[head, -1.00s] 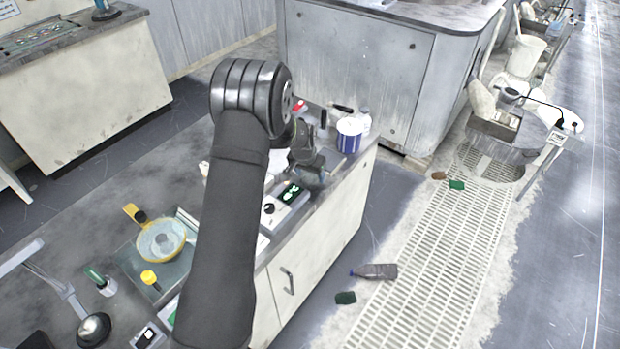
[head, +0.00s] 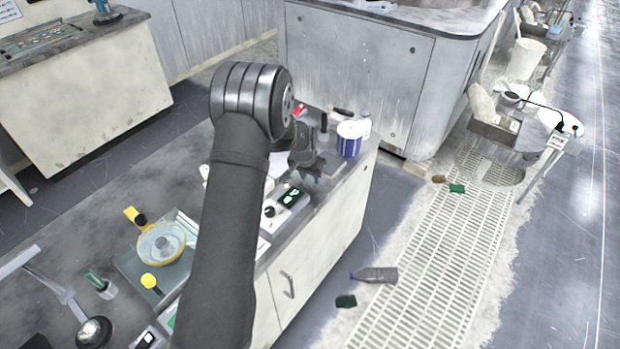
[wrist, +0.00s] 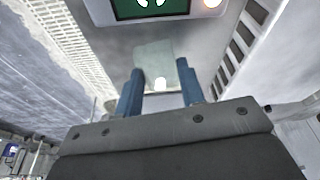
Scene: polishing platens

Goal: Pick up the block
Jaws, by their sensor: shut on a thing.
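My gripper (head: 313,172) is over the far end of the workbench in the head view, beside the small device with the green display. In the wrist view its two blue fingers (wrist: 161,84) stand apart, shut on a pale, see-through greenish block (wrist: 158,58) between them. The block's edges are faint against the grey bench top. In the head view I cannot make out the block at the fingertips. I cannot tell whether it still touches the bench.
The display device (head: 287,203) stands close to my gripper. A blue-and-white tub (head: 349,139) and a clear bottle (head: 365,126) stand behind it to the right. A yellow-rimmed dish (head: 162,243) is at the left. The bench's right edge drops to the floor.

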